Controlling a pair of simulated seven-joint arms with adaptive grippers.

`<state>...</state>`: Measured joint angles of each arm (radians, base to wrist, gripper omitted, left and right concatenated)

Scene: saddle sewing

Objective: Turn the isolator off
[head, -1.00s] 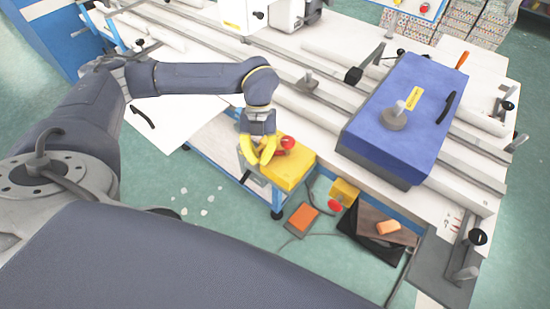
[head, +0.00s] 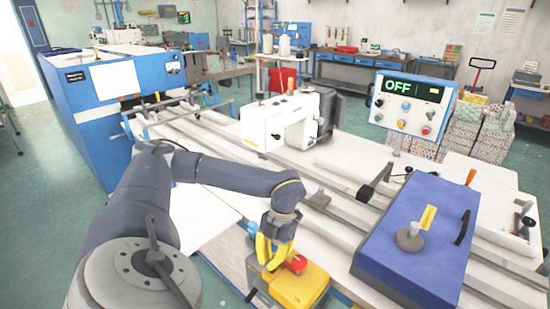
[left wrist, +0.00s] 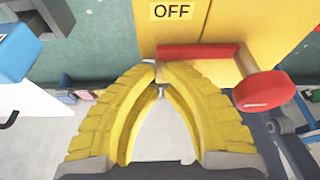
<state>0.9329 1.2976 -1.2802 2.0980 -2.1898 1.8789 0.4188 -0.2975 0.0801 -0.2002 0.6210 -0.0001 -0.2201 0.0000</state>
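The isolator is a yellow box (head: 300,288) on the side of the table, with a red handle (head: 296,262) on it. In the left wrist view the handle's red bar (left wrist: 198,51) lies level below a label reading OFF (left wrist: 172,11), and its round red knob (left wrist: 264,91) is at the right. My left gripper (head: 268,262) is beside the handle. In the left wrist view its yellow fingertips (left wrist: 158,80) meet just by the bar's left end, with nothing seen between them. Whether they touch the bar is unclear. My right gripper is not in view.
A control panel (head: 412,104) at the back shows OFF in green. A white sewing machine (head: 280,122) and a blue box (head: 420,240) stand on the white table with its long rails. Open floor lies at the left.

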